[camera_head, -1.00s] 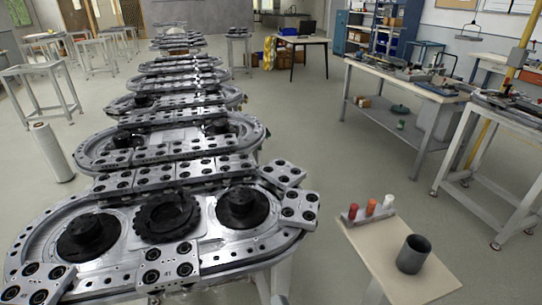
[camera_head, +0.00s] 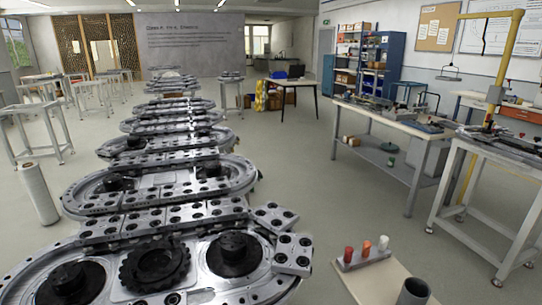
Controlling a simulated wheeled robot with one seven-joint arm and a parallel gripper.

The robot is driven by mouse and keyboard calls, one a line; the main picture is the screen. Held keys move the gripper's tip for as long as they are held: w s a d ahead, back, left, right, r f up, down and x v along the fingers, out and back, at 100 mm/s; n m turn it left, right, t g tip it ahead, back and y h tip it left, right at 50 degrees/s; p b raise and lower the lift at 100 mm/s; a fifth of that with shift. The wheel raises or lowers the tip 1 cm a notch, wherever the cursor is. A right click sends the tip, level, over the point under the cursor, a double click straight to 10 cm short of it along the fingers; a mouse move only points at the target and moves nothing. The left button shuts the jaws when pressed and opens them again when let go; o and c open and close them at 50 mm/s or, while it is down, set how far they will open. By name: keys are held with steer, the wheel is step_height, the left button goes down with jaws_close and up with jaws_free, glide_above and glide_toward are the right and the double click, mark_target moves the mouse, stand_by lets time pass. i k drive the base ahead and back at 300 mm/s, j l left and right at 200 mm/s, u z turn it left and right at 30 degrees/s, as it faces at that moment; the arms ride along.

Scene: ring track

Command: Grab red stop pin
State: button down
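The red stop pin (camera_head: 348,254) stands upright at the left end of a small grey holder (camera_head: 362,261). An orange pin (camera_head: 366,248) stands in the middle of the holder and a white pin (camera_head: 383,243) at its right end. The holder rests on a small beige table (camera_head: 365,283) at the lower right. My gripper is not in view.
A dark grey cup (camera_head: 413,293) stands on the beige table in front of the holder, cut by the bottom edge. The metal ring track (camera_head: 205,290) fills the left and recedes. A workbench (camera_head: 405,127) and a white-framed table (camera_head: 500,150) stand right. Floor between is clear.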

mark_target(349, 250)
steer(key=i+j, duration=0.15)
steer(key=j, duration=0.15)
steer(key=i+j, duration=0.2)
steer(key=j, duration=0.15)
steer(key=i+j+z, duration=0.1)
steer(key=j, duration=0.2)
steer(key=i+j, duration=0.25)
steer(key=j, duration=0.05)
